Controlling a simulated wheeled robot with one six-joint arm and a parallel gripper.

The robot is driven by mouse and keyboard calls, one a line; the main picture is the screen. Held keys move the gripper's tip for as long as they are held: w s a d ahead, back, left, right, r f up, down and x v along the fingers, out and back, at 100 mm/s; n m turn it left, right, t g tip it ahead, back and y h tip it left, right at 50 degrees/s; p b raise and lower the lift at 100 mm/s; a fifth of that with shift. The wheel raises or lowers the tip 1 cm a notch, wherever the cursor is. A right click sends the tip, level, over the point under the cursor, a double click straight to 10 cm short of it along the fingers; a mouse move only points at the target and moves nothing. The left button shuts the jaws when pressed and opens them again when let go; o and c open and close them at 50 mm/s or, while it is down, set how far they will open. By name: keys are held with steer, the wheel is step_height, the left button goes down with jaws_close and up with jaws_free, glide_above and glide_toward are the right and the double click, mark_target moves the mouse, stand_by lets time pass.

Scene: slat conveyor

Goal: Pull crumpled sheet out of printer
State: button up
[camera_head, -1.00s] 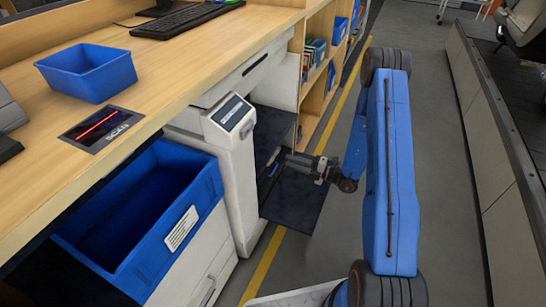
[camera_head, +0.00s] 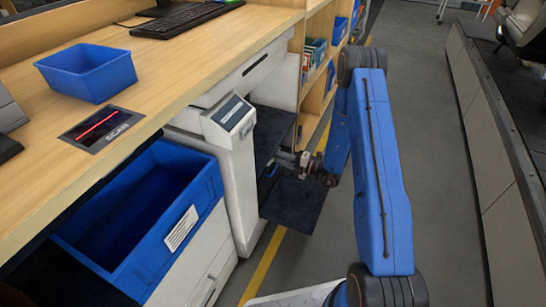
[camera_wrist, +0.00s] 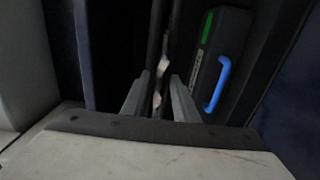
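The printer (camera_head: 238,165) is a white upright unit under the desk, with a small display on top. Its dark door panel (camera_head: 295,200) hangs open on the right side. My gripper (camera_head: 302,163) is at that opening, its tips hidden in the dark interior. In the wrist view my gripper (camera_wrist: 160,88) has its two grey fingers apart, pointing into a narrow dark slot. A thin, crumpled whitish sheet (camera_wrist: 161,68) shows in the slot, between and just beyond the fingers. I cannot tell whether they touch it. The sheet is not visible in the head view.
Inside the printer, a dark unit with a blue handle (camera_wrist: 217,85) and green strip sits right of the slot. A blue bin (camera_head: 180,220) stands left of the printer. The desk (camera_head: 190,60) overhangs it. Grey floor (camera_head: 415,130) is clear to the right.

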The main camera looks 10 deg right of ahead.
jaws_close()
steer(key=shift+s, duration=0.1)
steer(key=v, duration=1.9)
steer(key=shift+s+d, duration=0.2)
steer(key=shift+d, duration=0.15)
stand_by(1.1)
